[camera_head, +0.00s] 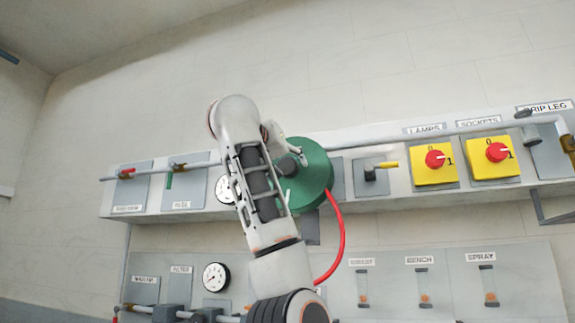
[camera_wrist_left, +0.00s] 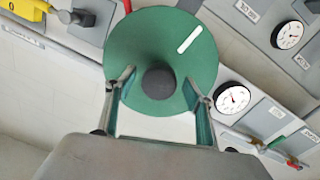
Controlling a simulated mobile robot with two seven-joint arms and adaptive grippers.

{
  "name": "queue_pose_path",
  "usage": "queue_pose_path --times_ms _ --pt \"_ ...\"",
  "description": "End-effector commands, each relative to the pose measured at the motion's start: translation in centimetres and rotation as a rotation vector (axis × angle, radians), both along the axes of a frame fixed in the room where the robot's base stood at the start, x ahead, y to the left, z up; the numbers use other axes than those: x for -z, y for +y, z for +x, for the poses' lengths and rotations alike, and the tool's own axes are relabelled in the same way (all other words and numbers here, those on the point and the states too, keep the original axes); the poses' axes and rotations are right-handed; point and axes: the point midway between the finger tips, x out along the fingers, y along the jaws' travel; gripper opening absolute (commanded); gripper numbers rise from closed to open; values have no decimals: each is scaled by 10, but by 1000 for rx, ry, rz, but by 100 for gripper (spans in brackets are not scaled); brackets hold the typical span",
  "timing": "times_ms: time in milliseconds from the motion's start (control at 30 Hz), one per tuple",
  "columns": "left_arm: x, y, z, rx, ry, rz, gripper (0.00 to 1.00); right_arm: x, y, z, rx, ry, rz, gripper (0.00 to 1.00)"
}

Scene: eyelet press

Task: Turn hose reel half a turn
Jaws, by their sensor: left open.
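The hose reel is a round green disc (camera_head: 312,178) on the wall panel, with a red hose (camera_head: 341,235) hanging from it. In the left wrist view its green face (camera_wrist_left: 150,40) carries a white stripe (camera_wrist_left: 190,39) and a dark round knob (camera_wrist_left: 159,83). My left gripper (camera_wrist_left: 160,88) is open in front of the reel, one finger on each side of the knob with a gap to both. Whether its fingertips touch the reel's face I cannot tell. In the head view my left arm and gripper hide the reel's left part. My right gripper is not in view.
A pipe (camera_head: 400,132) runs along the panel.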

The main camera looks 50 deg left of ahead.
Motion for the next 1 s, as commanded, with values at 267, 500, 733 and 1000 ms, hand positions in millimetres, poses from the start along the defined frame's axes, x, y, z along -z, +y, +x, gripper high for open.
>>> queue_pose_path --times_ms 267,500,733,1000 --pt "0 10 17 0 0 0 54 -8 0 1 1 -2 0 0" --pt "0 9 17 1 -1 -1 51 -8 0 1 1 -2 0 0" --pt "0 9 17 1 -1 -1 0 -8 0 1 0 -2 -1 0" --pt "1 8 18 4 -57 -89 0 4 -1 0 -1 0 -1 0"
